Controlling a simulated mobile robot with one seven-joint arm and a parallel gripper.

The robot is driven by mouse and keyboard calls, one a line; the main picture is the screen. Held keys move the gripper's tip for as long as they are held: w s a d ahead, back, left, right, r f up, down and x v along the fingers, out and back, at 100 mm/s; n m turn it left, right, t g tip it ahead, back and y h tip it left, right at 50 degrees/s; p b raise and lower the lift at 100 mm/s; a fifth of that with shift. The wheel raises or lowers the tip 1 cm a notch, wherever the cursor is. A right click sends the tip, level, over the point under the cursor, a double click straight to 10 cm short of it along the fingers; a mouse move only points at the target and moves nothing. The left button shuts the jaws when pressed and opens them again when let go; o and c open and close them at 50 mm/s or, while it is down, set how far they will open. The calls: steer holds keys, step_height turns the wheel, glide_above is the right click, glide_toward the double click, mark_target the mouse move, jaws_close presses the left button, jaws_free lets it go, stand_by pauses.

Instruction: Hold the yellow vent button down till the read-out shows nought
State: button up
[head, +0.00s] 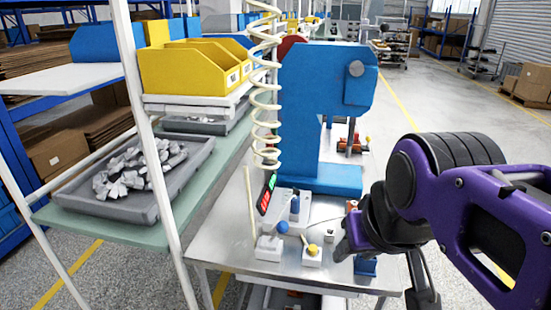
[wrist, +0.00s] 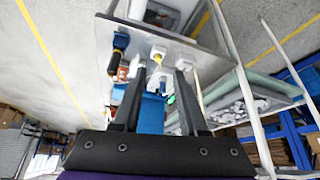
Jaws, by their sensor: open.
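The yellow vent button (head: 312,248) looks like a small yellow knob on a white box near the table's front edge. In the wrist view a yellow knob on a white base (wrist: 158,51) shows beyond and between my fingertips. My gripper (head: 343,246) is open and empty, just right of the yellow knob in the head view; it shows also in the wrist view (wrist: 161,70). I cannot tell whether a finger touches anything. The read-out (head: 267,194) is a tilted dark panel with red and green lit parts; its figures are too small to read.
A small grey box (head: 329,236) is close to my gripper. A blue press (head: 312,130) stands behind on the metal table (head: 225,240). A coiled cream hose (head: 265,100) hangs at its left.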

jaws_close()
stand_by(1.4)
